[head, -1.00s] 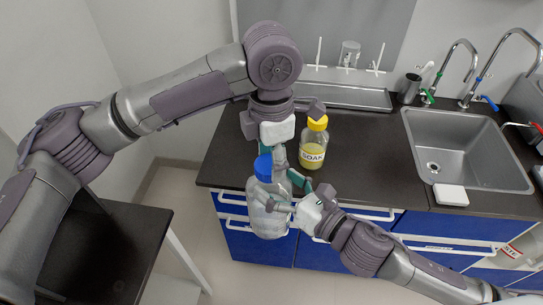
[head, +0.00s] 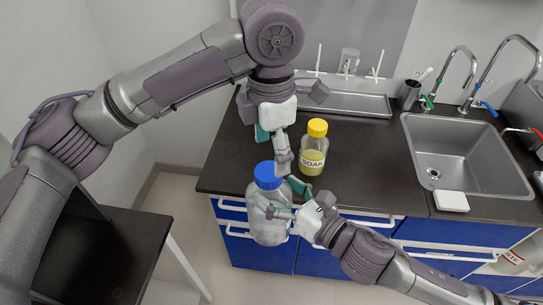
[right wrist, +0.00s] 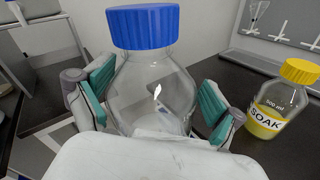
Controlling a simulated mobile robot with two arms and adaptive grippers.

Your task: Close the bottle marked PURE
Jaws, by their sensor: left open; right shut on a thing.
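A clear bottle (head: 266,226) with a blue cap (head: 268,175) stands upright in my right gripper (head: 290,200), held off the counter in front of its edge. The blue cap (right wrist: 143,25) sits on the neck in the right wrist view, where the glass body (right wrist: 150,90) is between the teal finger pads of my right gripper (right wrist: 153,100). No PURE marking is readable from here. My left gripper (head: 273,146) is open and empty, just above and behind the blue cap, apart from it.
A yellow-capped bottle labelled SOAK (head: 313,147) stands on the dark counter (head: 370,165) close to the right of my left gripper. A sink (head: 455,150) and a tray (head: 345,102) lie farther right and back. A dark side table (head: 105,255) is at lower left.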

